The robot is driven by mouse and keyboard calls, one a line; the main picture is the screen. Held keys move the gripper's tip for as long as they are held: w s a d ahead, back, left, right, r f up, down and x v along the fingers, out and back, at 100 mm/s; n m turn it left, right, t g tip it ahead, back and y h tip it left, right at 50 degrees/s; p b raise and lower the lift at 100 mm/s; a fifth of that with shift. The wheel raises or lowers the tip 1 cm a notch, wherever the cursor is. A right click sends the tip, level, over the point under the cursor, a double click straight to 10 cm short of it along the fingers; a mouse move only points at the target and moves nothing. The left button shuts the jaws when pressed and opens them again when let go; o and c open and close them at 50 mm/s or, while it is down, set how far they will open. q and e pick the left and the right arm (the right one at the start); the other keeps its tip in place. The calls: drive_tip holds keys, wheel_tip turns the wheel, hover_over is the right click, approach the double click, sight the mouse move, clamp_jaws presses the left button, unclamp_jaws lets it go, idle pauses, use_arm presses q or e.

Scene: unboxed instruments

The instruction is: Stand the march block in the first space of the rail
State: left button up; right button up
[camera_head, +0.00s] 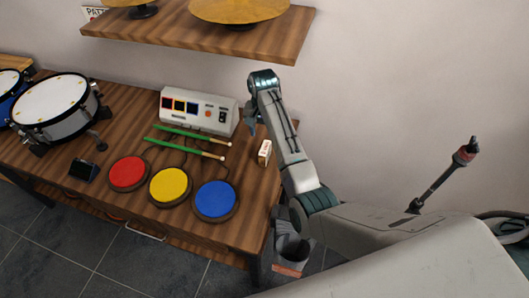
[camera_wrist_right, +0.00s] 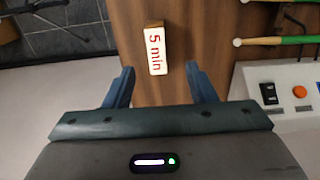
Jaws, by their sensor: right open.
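A small white block (camera_head: 264,151) with wooden sides lies on the table near its right edge. In the right wrist view the block (camera_wrist_right: 157,50) reads "5 min" in red. No block that I can read as march shows. My right gripper (camera_head: 252,122) is open and empty, above the table near the block. In the right wrist view its two blue fingers (camera_wrist_right: 159,76) are apart, with the block between and just beyond their tips. My left gripper is not in view.
Red (camera_head: 128,173), yellow (camera_head: 171,186) and blue (camera_head: 215,200) round pads stand along the table front. Green drumsticks (camera_head: 188,144) lie before the console. A snare drum (camera_head: 56,105) and a small dark object (camera_head: 84,170) are left. A shelf (camera_head: 190,36) with cymbals hangs above.

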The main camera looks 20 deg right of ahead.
sight(265, 147)
wheel_tip(265, 147, down, 5)
drive_tip(key=shift+d+r, duration=0.1)
drive_tip(key=shift+r, duration=0.1)
drive_tip(key=shift+w+d+f+p, duration=0.15)
drive_tip(key=shift+f+p, duration=0.35)
drive_tip(key=shift+f, duration=0.85)
drive_tip(key=shift+s+d+f+p, duration=0.15)
drive_tip(key=shift+f+p, duration=0.3)
drive_tip(key=shift+f, duration=0.9)
drive_tip(key=shift+w, duration=0.1)
clamp_jaws()
drive_tip(key=shift+r, duration=0.1)
